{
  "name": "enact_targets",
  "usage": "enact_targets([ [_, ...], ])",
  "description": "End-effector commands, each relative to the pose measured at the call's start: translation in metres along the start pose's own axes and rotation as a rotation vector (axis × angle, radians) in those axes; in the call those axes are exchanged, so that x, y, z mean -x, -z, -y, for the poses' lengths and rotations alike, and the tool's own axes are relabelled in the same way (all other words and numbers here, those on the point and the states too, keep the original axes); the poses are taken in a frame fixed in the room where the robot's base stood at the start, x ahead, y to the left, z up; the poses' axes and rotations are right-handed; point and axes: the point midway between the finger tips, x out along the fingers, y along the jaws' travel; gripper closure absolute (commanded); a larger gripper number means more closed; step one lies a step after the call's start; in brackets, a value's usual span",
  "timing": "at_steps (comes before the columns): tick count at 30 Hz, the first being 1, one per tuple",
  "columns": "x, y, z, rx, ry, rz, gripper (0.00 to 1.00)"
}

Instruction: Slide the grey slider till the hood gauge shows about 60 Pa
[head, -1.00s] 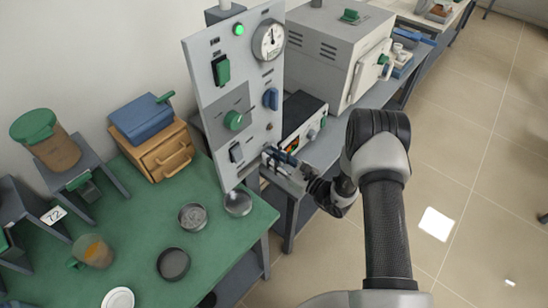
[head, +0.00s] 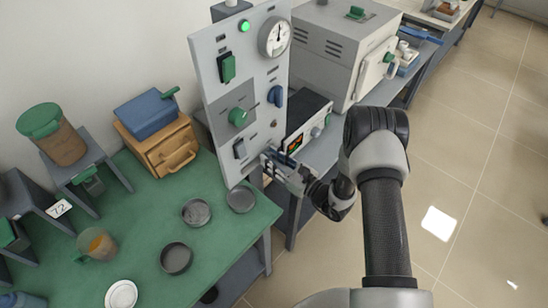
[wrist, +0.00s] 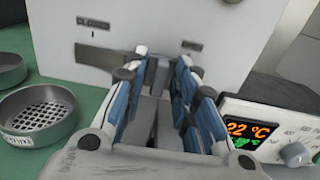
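The control panel (head: 215,110) stands upright at the green table's right edge. Its round hood gauge (head: 274,37) sits at the top; the needle points roughly upward, but its numbers are too small to read. In the wrist view a grey slider plate (wrist: 95,57) shows below a "CLOSED" label, running behind my fingers. My gripper (wrist: 166,72) is at the panel's lower part, fingers apart on either side of the slider area. The head view shows my gripper (head: 270,162) at the panel's lower right. Its fingers hide the slider's handle, so contact is unclear.
A controller with a lit display (wrist: 250,133) stands close to the right of my gripper. Metal dishes (head: 197,212) lie on the green table (head: 140,235) below the panel. The furnace (head: 340,50) stands behind. Floor to the right is clear.

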Motion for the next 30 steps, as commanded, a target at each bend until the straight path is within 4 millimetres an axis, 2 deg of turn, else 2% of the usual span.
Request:
enact_targets([
  [10, 0.001, 0.000, 0.001, 0.000, 0.001, 0.000, 0.68],
  [14, 0.009, 0.000, 0.002, 0.000, 0.004, -0.001, 0.68],
  [17, 0.026, 0.000, 0.002, -0.002, 0.006, -0.001, 0.68],
  [24, 0.078, 0.000, 0.002, -0.002, 0.007, 0.000, 0.68],
  [30, 0.109, 0.000, 0.002, 0.000, 0.005, 0.000, 0.68],
])
